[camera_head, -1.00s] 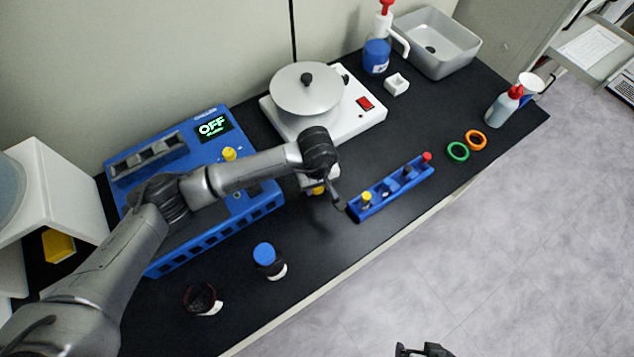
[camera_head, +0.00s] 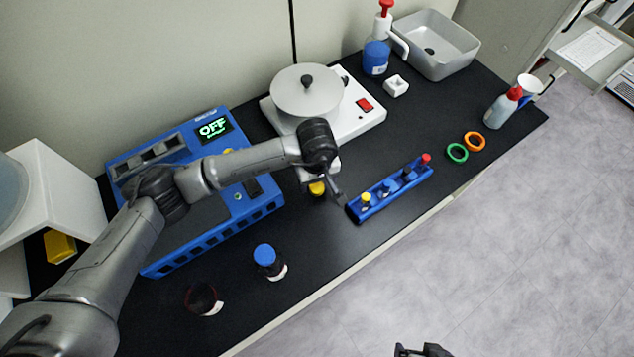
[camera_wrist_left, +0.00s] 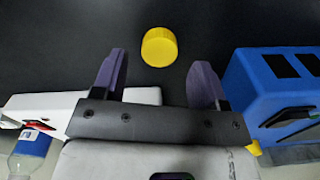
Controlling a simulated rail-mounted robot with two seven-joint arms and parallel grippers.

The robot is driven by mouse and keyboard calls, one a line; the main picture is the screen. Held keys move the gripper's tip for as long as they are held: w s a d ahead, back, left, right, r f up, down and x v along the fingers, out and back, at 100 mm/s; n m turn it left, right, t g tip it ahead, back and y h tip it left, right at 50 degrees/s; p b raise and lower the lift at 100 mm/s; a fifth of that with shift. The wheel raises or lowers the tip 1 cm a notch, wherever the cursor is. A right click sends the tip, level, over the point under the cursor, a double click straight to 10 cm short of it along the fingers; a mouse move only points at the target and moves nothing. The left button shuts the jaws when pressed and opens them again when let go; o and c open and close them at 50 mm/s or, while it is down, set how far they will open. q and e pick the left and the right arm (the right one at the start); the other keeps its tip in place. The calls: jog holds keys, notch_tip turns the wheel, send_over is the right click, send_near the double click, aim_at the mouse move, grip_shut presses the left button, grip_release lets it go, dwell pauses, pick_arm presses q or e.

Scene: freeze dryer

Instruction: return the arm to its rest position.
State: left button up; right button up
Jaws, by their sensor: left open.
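My left arm (camera_head: 240,166) reaches in from the left over the blue chiller. My left gripper (camera_head: 328,196) hangs above the black bench, between the chiller and the blue tube rack. In the left wrist view the left gripper (camera_wrist_left: 160,82) has its two fingers apart, with nothing between them. A yellow cap (camera_head: 317,188) lies on the bench below the gripper. It also shows in the left wrist view (camera_wrist_left: 159,47), just beyond the fingertips and apart from them. A dark piece of my right gripper (camera_head: 422,350) shows at the bottom edge; its jaws cannot be made out.
The blue chiller (camera_head: 262,208) reads OFF. A white device (camera_head: 350,125) with a round lid stands behind the gripper. The blue rack (camera_head: 392,190) is to its right. A blue-capped bottle (camera_head: 266,259) and a dark jar (camera_head: 201,299) stand on the front bench. The sink is far right.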

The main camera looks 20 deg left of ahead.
pick_arm(q)
notch_tip(320, 180, up, 9)
jog(key=shift+p, duration=0.45)
jog(key=shift+f, duration=0.1)
